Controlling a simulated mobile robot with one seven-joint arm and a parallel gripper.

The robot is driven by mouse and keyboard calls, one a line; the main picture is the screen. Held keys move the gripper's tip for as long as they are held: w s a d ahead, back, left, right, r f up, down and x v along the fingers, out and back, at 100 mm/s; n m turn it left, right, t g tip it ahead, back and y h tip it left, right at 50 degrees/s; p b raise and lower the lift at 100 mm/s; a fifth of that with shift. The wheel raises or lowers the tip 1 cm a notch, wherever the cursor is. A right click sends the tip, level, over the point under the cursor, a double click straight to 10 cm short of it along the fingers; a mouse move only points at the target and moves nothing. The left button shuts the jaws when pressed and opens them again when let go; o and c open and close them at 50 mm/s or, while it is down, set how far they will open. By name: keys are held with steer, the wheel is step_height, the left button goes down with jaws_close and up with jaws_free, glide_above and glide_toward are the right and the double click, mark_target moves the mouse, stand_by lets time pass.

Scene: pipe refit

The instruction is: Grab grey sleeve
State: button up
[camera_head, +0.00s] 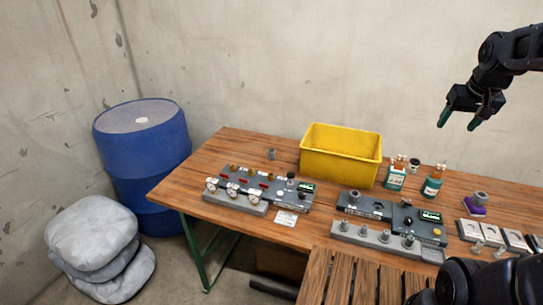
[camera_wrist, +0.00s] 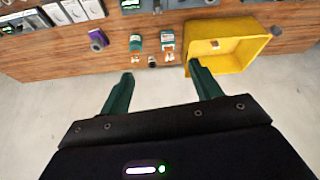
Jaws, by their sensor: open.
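Several small grey cylindrical pieces could be the grey sleeve; I cannot tell which one is. One grey piece (camera_head: 271,154) stands alone on the bench behind the left panel. Another grey piece (camera_head: 480,197) sits on a purple block (camera_head: 475,210) at the right; the purple block also shows in the wrist view (camera_wrist: 98,38). A third grey piece (camera_head: 354,196) is on the middle panel. My gripper (camera_head: 457,121) is open and empty, raised above the right part of the bench. In the wrist view its two green fingers (camera_wrist: 160,74) are spread apart with nothing between them.
A yellow bin (camera_head: 341,168) stands at the back of the wooden bench (camera_head: 232,145). Teal-labelled bottles (camera_head: 395,178) are right of it. Gauge and valve panels (camera_head: 255,190) line the front. A blue barrel (camera_head: 143,150) and grey sacks (camera_head: 92,235) are at the left.

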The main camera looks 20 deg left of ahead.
steer(key=w+a+f+n, duration=0.1)
steer(key=w+a+n, duration=0.1)
steer(key=w+a, duration=1.25)
steer(key=n+g+y, duration=0.1)
steer(key=n+y, duration=0.2)
steer(key=n, duration=0.2)
glide_above(271, 151)
steer(key=s+d, duration=0.2)
step_height(271, 151, down, 38)
steer(key=shift+s+r, duration=0.15)
steer(key=shift+r, duration=0.05)
steer(key=shift+s+x, duration=0.2)
steer(key=shift+x, duration=1.1)
steer(key=shift+s+x, duration=0.2)
steer(key=shift+x, duration=1.05)
steer(key=shift+d+f, duration=0.15)
